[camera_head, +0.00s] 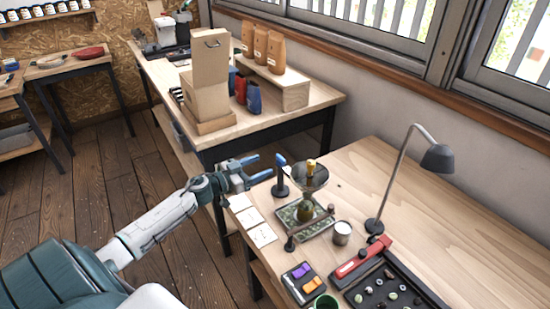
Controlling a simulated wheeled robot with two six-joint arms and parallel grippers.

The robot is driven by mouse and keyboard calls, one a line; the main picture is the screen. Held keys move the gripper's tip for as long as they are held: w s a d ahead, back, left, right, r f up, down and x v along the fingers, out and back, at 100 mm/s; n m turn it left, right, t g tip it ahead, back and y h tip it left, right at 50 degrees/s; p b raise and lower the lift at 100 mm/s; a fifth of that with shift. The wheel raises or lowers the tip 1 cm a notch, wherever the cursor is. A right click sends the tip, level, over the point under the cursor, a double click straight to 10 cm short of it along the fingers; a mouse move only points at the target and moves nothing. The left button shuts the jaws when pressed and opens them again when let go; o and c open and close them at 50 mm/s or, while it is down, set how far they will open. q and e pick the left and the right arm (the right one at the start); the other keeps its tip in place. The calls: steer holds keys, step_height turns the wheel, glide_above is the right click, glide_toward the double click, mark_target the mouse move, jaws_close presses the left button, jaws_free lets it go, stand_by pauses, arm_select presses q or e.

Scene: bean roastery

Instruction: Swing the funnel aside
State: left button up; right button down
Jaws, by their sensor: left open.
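The funnel (311,180) is a grey, see-through cone at the near left part of the right table, above a green-patterned tray (325,225). A yellow piece (311,165) shows at its top. A dark post with a blue top (281,162) stands just left of the funnel. My left gripper (262,168) comes in from the left. Its two blue fingers are open and point toward the blue-topped post, with nothing seen between them. Whether a fingertip touches the post I cannot tell. My right gripper is not in view.
A metal cup (342,233), a desk lamp (438,158) and a black tray of small stones (420,298) stand right of the funnel. White cards (262,235) lie at the table's left edge. The back right tabletop is clear. A cardboard-coloured stand (209,80) rises on the table behind.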

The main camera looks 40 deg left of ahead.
mark_target(279, 158)
arm_select(q)
steer(key=p+x, duration=0.1)
steer(key=x, duration=0.5)
steer(key=shift+w, duration=0.2)
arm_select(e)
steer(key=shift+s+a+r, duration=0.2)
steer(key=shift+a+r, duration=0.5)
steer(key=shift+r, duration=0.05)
arm_select(q)
steer(key=shift+d, duration=0.1)
steer(key=shift+c, duration=0.4)
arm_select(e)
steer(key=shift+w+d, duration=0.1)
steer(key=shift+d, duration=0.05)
